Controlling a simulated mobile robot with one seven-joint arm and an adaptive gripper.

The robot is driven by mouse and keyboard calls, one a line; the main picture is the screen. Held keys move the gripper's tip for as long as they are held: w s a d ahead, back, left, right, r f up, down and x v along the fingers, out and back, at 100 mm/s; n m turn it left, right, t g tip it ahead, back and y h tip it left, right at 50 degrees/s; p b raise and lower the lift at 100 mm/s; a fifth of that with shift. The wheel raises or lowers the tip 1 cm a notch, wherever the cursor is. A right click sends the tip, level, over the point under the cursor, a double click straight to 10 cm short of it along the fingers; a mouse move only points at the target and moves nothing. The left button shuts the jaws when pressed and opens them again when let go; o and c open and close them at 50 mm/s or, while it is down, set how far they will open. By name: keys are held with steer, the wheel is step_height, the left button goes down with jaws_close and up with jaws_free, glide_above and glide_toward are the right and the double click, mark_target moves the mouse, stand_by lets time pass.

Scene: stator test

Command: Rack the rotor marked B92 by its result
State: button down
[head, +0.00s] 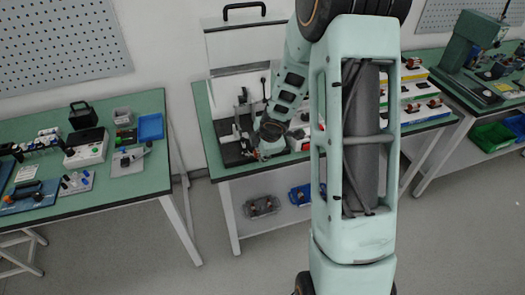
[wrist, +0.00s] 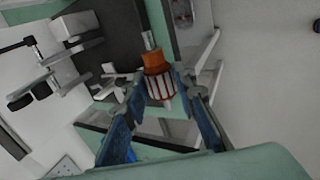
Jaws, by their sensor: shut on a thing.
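My gripper (wrist: 163,88) is shut on a rotor (wrist: 160,84) in the wrist view. The rotor has an orange copper-coloured end and a body with white and dark red stripes, and it sits between the two blue fingers. No B92 mark is readable on it. In the head view my gripper (head: 260,149) is small, over the front left of the middle bench (head: 222,164), close to a black and grey test fixture (head: 235,145). A stepped rack (head: 413,104) with white, red and yellow fronts holds several rotors on the bench's right part, partly hidden by my arm.
The left bench (head: 120,195) holds instruments and trays. A green press (head: 473,42) stands at right.

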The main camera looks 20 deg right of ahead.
steer(key=shift+w+r, duration=0.1)
step_height(320, 180, up, 3)
steer(key=p, duration=0.3)
steer(key=shift+r, duration=0.95)
stand_by(0.6)
